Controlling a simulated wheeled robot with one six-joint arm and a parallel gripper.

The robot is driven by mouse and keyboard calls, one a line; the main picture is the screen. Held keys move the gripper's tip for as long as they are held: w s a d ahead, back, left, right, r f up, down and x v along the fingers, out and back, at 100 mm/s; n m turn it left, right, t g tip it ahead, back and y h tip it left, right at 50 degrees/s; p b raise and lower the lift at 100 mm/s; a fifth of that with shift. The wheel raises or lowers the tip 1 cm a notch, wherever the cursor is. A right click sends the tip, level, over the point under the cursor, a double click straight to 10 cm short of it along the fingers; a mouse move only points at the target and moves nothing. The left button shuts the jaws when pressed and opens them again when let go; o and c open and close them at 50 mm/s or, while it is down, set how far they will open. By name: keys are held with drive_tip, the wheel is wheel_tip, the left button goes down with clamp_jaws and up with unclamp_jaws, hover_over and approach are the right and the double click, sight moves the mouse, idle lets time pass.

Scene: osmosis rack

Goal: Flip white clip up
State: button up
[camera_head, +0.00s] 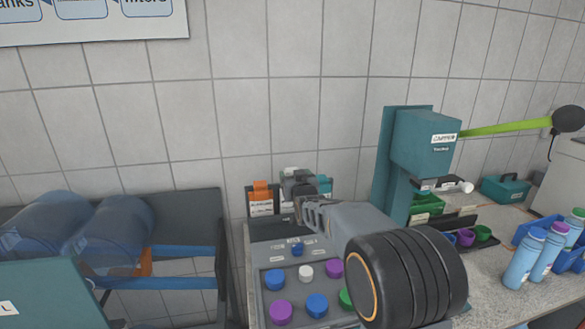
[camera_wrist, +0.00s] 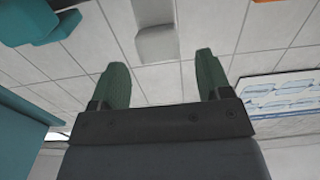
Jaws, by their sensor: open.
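The white clip (camera_head: 291,172) stands in the row of clips at the back of the rack, between the orange clip (camera_head: 261,188) and the teal clip (camera_head: 326,184). My gripper (camera_head: 300,186) partly covers it in the head view. In the wrist view the white clip (camera_wrist: 155,32) shows at the top centre, between and just beyond the green fingertips of my open gripper (camera_wrist: 160,66). No contact with the clip is visible there. The picture is turned over in the wrist view, with the teal clip (camera_wrist: 38,20) at left and the orange clip at the top right edge.
A panel (camera_head: 264,295) with several coloured knobs lies below my arm. A teal press (camera_head: 420,145) with a green lever stands to the right, near bottles (camera_head: 525,257). Large blue jugs (camera_head: 115,238) lie at left. The tiled wall is close behind the clips.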

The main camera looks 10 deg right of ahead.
sight(292, 169)
drive_tip(key=shift+w+p, duration=0.55)
drive_tip(key=shift+w, duration=1.55)
drive_tip(key=c, duration=0.9)
